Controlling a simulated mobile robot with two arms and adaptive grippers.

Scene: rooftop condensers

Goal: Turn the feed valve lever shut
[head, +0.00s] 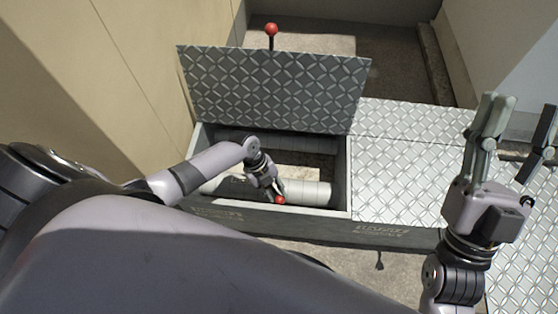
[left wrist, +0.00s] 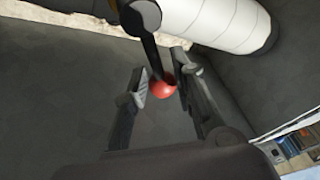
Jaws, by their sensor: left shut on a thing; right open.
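The feed valve lever is a dark arm (left wrist: 152,50) with a red ball knob (left wrist: 162,88) at its end. It sits inside the open trench box, beside a pale wrapped pipe (head: 305,192). In the head view the red knob (head: 280,200) shows near the box's front wall. My left gripper (head: 273,190) reaches down into the box and is shut on the lever at its red knob; its fingers (left wrist: 163,84) lie on either side of the knob. The valve body is mostly hidden by my left gripper. My right gripper (head: 522,120) is open and empty above the plates at the right.
A hinged tread-plate lid (head: 275,88) stands raised behind the opening. Another red ball on a dark stem (head: 271,29) shows behind the lid. Box walls (head: 340,185) bound the opening closely. Closed tread plates (head: 400,150) lie to the right, and a beige wall (head: 130,85) stands at the left.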

